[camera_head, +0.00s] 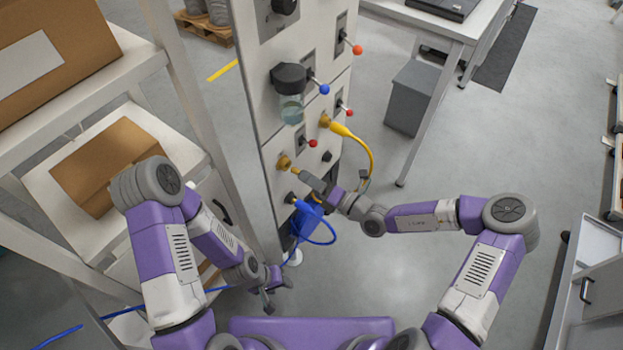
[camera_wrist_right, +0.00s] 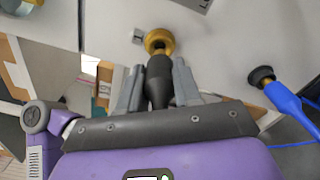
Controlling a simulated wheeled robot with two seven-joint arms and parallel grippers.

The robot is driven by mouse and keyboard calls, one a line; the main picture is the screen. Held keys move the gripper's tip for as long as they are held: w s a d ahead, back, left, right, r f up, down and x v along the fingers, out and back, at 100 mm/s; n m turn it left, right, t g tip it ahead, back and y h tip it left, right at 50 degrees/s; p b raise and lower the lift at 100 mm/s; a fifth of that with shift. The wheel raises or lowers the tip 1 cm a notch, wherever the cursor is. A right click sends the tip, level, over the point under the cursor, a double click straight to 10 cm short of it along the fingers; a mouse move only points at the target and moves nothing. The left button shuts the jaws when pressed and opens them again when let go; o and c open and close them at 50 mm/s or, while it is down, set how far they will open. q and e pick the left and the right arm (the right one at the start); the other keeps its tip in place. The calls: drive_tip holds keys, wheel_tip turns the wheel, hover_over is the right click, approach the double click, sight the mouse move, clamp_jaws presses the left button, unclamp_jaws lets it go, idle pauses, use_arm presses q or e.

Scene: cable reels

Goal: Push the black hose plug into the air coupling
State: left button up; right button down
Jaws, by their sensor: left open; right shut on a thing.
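The black hose plug (camera_wrist_right: 158,80) is between the grey fingers of my right gripper (camera_wrist_right: 157,88), which is shut on it. In the head view the right gripper (camera_head: 308,180) is close to the panel. The brass air coupling (camera_head: 284,162) sticks out of the panel just ahead of the plug. In the right wrist view the coupling (camera_wrist_right: 159,41) lies in line with the plug's front end. I cannot tell whether they touch or the tip is inside. My left gripper (camera_head: 271,294) is open and empty, low in the head view, away from the panel.
A blue hose (camera_head: 318,226) is on the panel just below, and a yellow hose (camera_head: 362,148) above right. The grey panel (camera_head: 267,112) also carries small levers and a filter bowl (camera_head: 291,108). A shelf with boxes (camera_head: 110,165) stands left.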

drive_tip(key=shift+r, duration=0.1)
idle(0.4)
drive_tip(key=shift+p, duration=0.5)
idle(0.4)
drive_tip(key=shift+p, duration=0.45)
drive_tip(key=shift+x, duration=1.65)
idle(0.4)
drive_tip(key=c, duration=0.7)
unclamp_jaws()
drive_tip(key=shift+d, duration=0.1)
